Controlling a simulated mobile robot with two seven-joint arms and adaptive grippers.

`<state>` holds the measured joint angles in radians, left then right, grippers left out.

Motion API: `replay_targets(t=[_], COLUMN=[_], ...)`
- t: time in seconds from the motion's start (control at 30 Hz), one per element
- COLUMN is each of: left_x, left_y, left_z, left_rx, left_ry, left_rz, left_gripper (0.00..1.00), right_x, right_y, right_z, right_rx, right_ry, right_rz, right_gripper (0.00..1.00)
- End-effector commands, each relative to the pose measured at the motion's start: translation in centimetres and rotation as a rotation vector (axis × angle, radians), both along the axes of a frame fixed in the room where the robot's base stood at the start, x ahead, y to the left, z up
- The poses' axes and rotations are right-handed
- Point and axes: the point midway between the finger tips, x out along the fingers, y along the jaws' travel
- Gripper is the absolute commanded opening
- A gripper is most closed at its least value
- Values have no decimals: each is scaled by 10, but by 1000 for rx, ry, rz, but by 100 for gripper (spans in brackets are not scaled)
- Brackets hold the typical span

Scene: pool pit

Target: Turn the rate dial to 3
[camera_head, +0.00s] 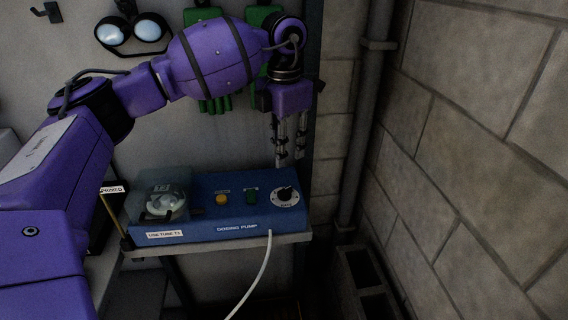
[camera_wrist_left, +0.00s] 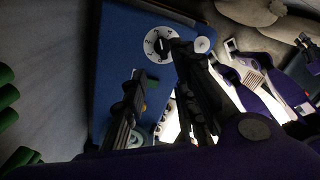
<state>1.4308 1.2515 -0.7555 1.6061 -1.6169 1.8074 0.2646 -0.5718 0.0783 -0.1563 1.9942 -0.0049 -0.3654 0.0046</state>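The rate dial (camera_head: 285,196) is a black knob on a round white scale, at the right end of the blue dosing pump (camera_head: 238,228). In the left wrist view the dial (camera_wrist_left: 158,45) shows printed numbers around the knob; I cannot clearly read its setting. My left gripper (camera_head: 290,160) points down above and slightly behind the dial in the head view, apart from it. Its two fingers are spread with nothing between them. In the left wrist view the gripper (camera_wrist_left: 155,85) has its fingers below the dial, one finger close to the scale's edge. My right gripper is not in view.
The pump stands on a narrow shelf (camera_head: 140,252), with a yellow button (camera_head: 222,199), a green switch (camera_head: 251,196) and a clear-covered pump head (camera_head: 163,200). A pale hose (camera_head: 262,270) hangs in front. A pipe (camera_head: 368,120) and block wall (camera_head: 480,150) limit the right side. Green gloves (camera_head: 215,103) hang behind.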

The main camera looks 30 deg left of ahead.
Motion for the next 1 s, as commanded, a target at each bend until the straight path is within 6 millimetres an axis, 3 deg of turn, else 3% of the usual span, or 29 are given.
replay_targets(t=[0.13, 0.43, 0.6, 0.77, 1.0], left_x=[0, 0, -2, -1, -2], left_y=[0, 0, -2, -2, -3], left_z=[9, 8, -35, -42, -79], left_rx=[0, 1, -3, -1, -2], left_ry=[0, 2, 14, 6, 7], left_rz=[0, -4, -147, -173, -173], left_gripper=[27, 27, 27, 27, 27], right_x=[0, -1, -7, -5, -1], right_y=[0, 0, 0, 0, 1], right_z=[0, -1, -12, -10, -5], right_rx=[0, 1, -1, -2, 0], right_ry=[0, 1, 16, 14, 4], right_rz=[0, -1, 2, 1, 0], right_gripper=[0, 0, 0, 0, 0])
